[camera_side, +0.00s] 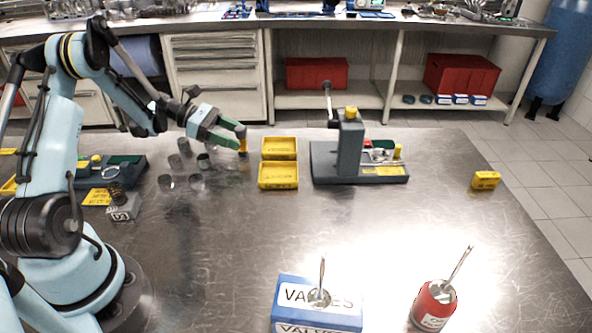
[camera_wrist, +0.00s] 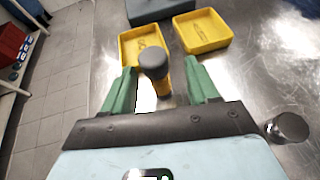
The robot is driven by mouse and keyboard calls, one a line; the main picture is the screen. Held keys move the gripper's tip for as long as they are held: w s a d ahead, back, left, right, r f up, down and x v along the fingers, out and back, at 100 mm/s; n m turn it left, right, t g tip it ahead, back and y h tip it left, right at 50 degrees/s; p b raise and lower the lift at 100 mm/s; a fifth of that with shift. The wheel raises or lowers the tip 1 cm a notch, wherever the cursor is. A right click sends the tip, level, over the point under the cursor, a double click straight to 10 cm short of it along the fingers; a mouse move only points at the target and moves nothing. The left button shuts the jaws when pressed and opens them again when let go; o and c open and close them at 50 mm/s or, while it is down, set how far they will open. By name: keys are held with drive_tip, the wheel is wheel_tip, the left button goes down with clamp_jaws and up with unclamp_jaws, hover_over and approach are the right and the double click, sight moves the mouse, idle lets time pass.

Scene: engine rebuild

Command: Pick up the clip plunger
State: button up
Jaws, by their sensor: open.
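The clip plunger looks to be the yellow upright piece with a dark grey round top in the wrist view (camera_wrist: 154,62). Its yellow part also shows in the side view (camera_side: 243,147), at my gripper's tips. My gripper (camera_side: 238,138) is open, with its green fingers on either side of the plunger. In the wrist view the fingers (camera_wrist: 160,75) show a gap to the plunger on both sides. Its lower end is partly hidden in the side view.
Two yellow trays (camera_side: 278,175) lie just right of the plunger. A grey fixture (camera_side: 350,150) stands beyond them. Several metal cylinders (camera_side: 196,181) stand left of my gripper. A valves box (camera_side: 318,310) and red can (camera_side: 434,304) are at the front. The table's middle is clear.

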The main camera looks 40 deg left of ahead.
drive_tip(key=x, duration=0.4)
drive_tip(key=shift+w, duration=0.2)
drive_tip(key=shift+c, duration=0.2)
drive_tip(key=c, duration=1)
